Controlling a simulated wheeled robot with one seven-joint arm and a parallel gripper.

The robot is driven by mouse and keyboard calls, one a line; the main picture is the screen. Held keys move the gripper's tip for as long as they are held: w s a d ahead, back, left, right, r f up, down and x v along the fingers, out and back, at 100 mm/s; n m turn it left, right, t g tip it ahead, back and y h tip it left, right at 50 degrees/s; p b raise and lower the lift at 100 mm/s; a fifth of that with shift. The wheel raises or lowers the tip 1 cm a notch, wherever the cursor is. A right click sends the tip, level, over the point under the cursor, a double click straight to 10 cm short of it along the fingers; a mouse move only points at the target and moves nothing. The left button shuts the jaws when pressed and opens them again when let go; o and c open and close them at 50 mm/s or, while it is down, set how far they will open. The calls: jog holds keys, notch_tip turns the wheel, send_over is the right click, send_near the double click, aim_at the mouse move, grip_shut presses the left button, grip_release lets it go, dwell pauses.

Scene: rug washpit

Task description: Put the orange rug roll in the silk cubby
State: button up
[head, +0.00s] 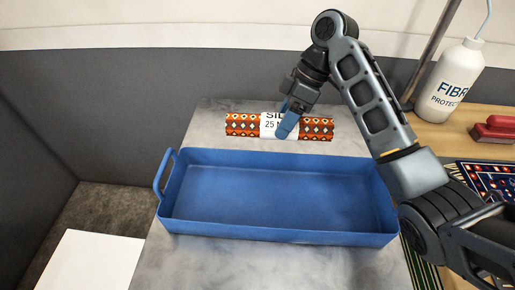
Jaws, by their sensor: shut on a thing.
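The orange rug roll (240,124) is patterned in orange, black and white, with a white paper band around its middle reading "SIL" and "25", partly covered. It lies level, left to right, at the far end of the grey stone-like surface, behind the blue tray. My gripper (287,128) comes down from above and is shut on the roll at its banded middle. I cannot tell whether the roll touches the surface. No cubby marked silk shows in this view.
An empty blue tray (275,238) with a raised handle at its left stands in front of the roll. At the right are a white bottle (449,85), a red-handled object (497,129) and a patterned rug (484,185). A white panel (88,262) is at lower left.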

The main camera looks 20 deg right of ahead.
aim_at(248, 127)
jog(key=w+a+f+b, duration=0.1)
jog(key=w+a, duration=0.1)
jog(key=w+a+f+b, duration=0.1)
jog(key=w+a+f, duration=0.1)
jog(key=w+a+f+b, duration=0.1)
jog(key=w+a+f, duration=0.1)
jog(key=a, duration=0.1)
jog(key=shift+f, duration=2.25)
jog(key=shift+f, duration=0.2)
jog(key=o, duration=1.2)
